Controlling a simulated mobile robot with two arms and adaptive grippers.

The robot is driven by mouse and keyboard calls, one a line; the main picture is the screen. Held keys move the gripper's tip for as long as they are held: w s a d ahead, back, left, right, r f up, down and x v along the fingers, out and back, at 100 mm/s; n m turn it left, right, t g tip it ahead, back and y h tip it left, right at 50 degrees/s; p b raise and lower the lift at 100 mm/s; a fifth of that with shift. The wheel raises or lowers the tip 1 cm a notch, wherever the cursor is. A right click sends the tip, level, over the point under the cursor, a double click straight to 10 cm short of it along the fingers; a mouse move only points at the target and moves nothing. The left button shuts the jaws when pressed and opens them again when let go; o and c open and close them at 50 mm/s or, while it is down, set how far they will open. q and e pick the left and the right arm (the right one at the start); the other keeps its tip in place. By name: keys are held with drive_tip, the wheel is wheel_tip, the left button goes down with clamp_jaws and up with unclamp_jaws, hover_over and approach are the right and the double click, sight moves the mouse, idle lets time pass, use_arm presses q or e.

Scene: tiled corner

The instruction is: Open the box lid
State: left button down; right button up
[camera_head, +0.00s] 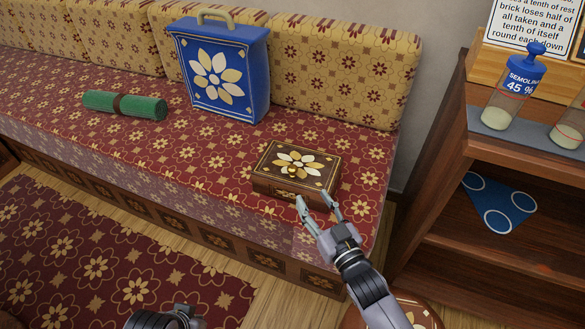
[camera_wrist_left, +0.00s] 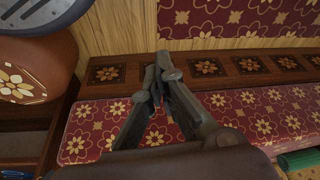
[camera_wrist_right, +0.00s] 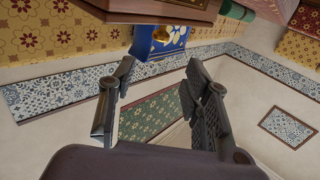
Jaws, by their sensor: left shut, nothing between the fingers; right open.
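The box (camera_head: 296,172) is small and brown with a cream and gold flower on its lid. It sits on the red flowered bench near its front edge, with the lid shut. My right gripper (camera_head: 317,201) is open and empty at the box's near side, its fingertips close to the front edge; I cannot tell if they touch. In the right wrist view, a brown part of the box (camera_wrist_right: 165,8) and a gold knob (camera_wrist_right: 161,34) show beyond the open fingers. My left gripper (camera_wrist_left: 158,72) is shut and empty; in the head view only part of it shows at the bottom edge.
A blue flowered case (camera_head: 222,72) stands against the yellow back cushions. A rolled green mat (camera_head: 125,105) lies to its left. A wooden shelf (camera_head: 455,150) with a semolina jar (camera_head: 507,95) stands at the right.

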sight(295, 171)
drive_tip(key=b+x, duration=0.1)
drive_tip(key=x, duration=0.5)
drive_tip(key=shift+f, duration=0.1)
use_arm(q)
drive_tip(key=shift+s+a+r+b, duration=0.1)
drive_tip(key=shift+s+r+b, duration=0.4)
drive_tip(key=shift+r+b, duration=0.25)
use_arm(e)
drive_tip(key=x, duration=0.7)
drive_tip(key=shift+w, duration=0.15)
use_arm(q)
drive_tip(key=shift+f, duration=0.1)
use_arm(e)
drive_tip(key=shift+c, duration=0.3)
clamp_jaws()
